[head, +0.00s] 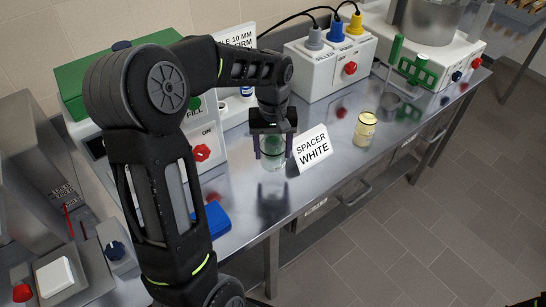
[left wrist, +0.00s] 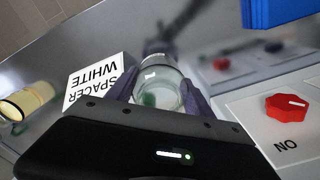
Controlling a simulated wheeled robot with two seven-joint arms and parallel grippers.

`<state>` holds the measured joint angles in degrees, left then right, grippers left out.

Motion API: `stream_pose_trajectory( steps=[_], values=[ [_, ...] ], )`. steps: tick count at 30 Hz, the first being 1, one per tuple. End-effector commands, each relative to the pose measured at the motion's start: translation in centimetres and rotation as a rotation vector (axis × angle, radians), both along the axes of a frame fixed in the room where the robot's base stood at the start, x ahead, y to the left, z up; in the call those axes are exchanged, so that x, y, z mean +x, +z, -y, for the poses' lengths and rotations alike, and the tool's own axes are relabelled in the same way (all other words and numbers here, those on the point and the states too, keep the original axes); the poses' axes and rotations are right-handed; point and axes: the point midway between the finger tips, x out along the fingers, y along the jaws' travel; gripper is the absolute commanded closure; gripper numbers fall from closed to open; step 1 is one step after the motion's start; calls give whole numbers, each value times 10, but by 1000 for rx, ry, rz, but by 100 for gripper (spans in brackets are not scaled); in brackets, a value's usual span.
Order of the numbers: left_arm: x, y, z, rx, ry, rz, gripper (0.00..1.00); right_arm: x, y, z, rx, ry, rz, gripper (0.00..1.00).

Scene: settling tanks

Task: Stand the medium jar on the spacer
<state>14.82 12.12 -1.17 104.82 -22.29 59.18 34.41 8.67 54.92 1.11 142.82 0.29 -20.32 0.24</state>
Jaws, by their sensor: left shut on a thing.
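A clear glass jar (head: 273,150) with a greenish tint is upright between the fingers of my left gripper (head: 273,148), which is shut on it. The jar also shows in the left wrist view (left wrist: 160,85), with a finger on each side. I cannot tell whether its base touches the steel bench or hangs just above it. A white card (head: 312,148) reading "SPACER WHITE" stands just right of the jar. No white spacer can be made out. A blue block (head: 212,220) lies on the bench nearer the front left. My right gripper is out of view.
A jar with pale yellow contents (head: 365,129) stands to the right on the steel bench (head: 330,195). A white box with a red knob (head: 202,153) is close on the left. A box with coloured plugs (head: 330,65) is behind. The bench's front edge is near.

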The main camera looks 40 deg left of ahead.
Motion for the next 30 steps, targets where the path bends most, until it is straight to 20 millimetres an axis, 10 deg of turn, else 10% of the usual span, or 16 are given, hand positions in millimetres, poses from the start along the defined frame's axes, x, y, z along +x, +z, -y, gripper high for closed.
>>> stream_pose_trajectory(
  steps=[19, 20, 30],
  values=[
    [-1, -38, 0, 0, -1, -1, 87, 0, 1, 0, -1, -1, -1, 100],
    [-1, -38, 0, 0, -1, -2, 39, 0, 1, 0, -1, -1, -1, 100],
    [-1, -37, 0, 0, -1, -2, 18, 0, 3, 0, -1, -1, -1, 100]
  ],
)
